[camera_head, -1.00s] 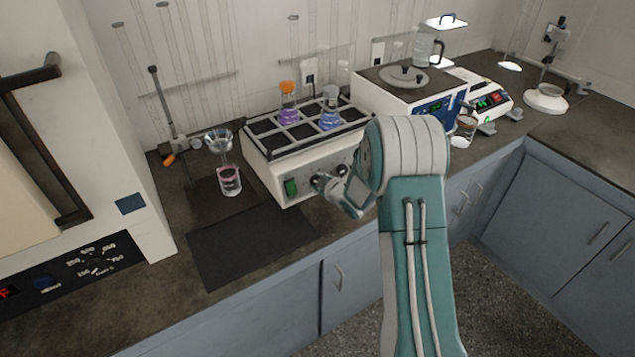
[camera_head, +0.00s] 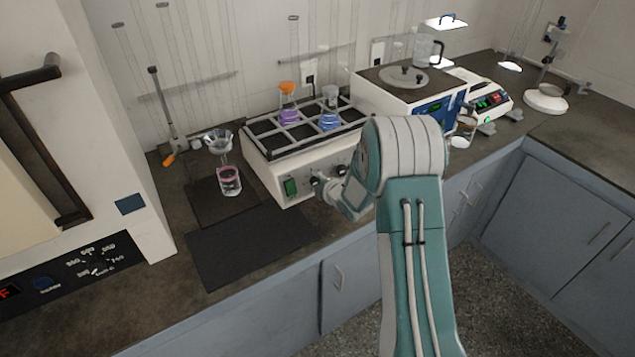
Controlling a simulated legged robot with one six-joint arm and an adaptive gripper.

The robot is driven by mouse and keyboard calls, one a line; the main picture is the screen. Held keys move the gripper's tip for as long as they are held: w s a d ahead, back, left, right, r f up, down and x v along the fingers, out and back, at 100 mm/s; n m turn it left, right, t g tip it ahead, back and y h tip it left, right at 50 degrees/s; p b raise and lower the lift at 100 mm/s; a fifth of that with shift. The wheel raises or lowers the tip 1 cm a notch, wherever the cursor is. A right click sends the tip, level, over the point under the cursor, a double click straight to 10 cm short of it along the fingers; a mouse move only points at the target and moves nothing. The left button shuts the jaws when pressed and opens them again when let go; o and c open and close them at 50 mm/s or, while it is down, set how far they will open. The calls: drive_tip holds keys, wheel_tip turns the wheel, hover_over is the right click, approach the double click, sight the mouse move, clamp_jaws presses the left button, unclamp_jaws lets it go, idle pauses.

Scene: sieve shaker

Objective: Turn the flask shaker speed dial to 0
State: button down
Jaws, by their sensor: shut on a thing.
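The flask shaker (camera_head: 268,178) is a white box on the bench with a dark, gridded top platform. A purple flask with an orange cap (camera_head: 288,108) and a blue flask (camera_head: 330,117) stand in its grid. A green switch (camera_head: 290,187) is at the left of its front panel. My gripper (camera_head: 318,185) is at the front panel, just right of the switch, shut on a dial there. The gripper and my arm hide most of that dial, and its pointer and marks cannot be read. Another dark knob (camera_head: 341,170) shows just above my gripper.
A beaker with pink liquid (camera_head: 229,181) stands left of the shaker under a funnel (camera_head: 218,141). A dark mat (camera_head: 250,245) lies in front. A white device with a round lid (camera_head: 385,97) stands right of the shaker. A white oven (camera_head: 110,130) borders the left.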

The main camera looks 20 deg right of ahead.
drive_tip(key=shift+s+a+f, duration=0.1)
drive_tip(key=shift+f, duration=0.1)
idle(0.3)
drive_tip(key=shift+c, duration=1.3)
unclamp_jaws()
drive_tip(key=shift+r, duration=0.1)
drive_tip(key=shift+s+r, duration=0.1)
drive_tip(key=v, duration=1.1)
drive_tip(key=shift+s, duration=0.2)
